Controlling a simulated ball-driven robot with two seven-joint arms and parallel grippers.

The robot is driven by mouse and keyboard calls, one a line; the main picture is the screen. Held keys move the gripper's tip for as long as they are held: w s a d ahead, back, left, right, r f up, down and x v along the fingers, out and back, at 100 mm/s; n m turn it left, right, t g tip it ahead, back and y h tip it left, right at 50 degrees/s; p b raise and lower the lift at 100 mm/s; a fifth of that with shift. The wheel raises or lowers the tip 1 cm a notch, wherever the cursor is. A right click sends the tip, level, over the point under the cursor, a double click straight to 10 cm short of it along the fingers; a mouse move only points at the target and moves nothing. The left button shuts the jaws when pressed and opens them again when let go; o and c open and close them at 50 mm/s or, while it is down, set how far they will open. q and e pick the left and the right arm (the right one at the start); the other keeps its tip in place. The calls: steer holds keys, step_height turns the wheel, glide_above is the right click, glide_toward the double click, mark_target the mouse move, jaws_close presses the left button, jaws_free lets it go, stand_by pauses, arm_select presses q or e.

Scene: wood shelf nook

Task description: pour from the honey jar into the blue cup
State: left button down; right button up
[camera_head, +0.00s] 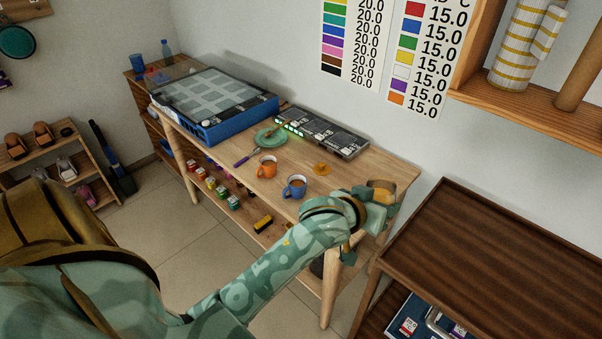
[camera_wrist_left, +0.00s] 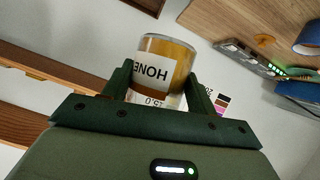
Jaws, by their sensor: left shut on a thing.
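The honey jar (camera_head: 382,188) has a golden body and a white label reading HONEY. It is held above the right end of the wooden table. My left gripper (camera_head: 368,207) is shut on it. In the left wrist view the jar (camera_wrist_left: 172,56) sits between the two fingers of the gripper (camera_wrist_left: 158,88), its label upside down in that picture. The blue cup (camera_head: 294,188) stands upright near the table's front edge, left of the jar and apart from it. A blue cup (camera_wrist_left: 308,38) also shows at the right edge of the wrist view. My right gripper is not in view.
An orange mug (camera_head: 266,167) stands left of the blue cup. A flat orange patch (camera_head: 321,168) lies behind the cup. A green plate (camera_head: 270,137), a dark panel unit (camera_head: 322,132) and a blue-based machine (camera_head: 215,128) are farther back. A dark shelf (camera_head: 490,250) stands right.

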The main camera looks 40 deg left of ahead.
arm_select(q)
steer(key=shift+m, duration=0.3)
steer(key=w+a+f, duration=0.1)
steer(key=a+f, duration=0.3)
steer(key=f, duration=0.1)
steer(key=w+a+f, duration=0.2)
steer(key=a+f, duration=0.2)
steer(key=f, duration=0.2)
steer(key=w+a+f, duration=0.2)
steer(key=a+f, duration=0.2)
steer(key=f, duration=0.1)
steer(key=shift+w+f+b, duration=0.25)
steer(key=shift+f+b, duration=0.05)
steer(key=shift+b, duration=0.1)
steer(key=shift+y, duration=0.6)
steer(key=a+f, duration=0.1)
steer(key=a, duration=0.1)
steer(key=a+f, duration=0.1)
steer(key=a, duration=0.2)
steer(key=a+f, duration=0.1)
steer(key=a, duration=0.2)
steer(key=shift+s+f, duration=0.15)
steer(key=shift+f, duration=0.05)
steer(key=shift+s+a+f, duration=0.1)
steer(key=shift+a+f, duration=0.05)
steer(key=shift+a, duration=0.4)
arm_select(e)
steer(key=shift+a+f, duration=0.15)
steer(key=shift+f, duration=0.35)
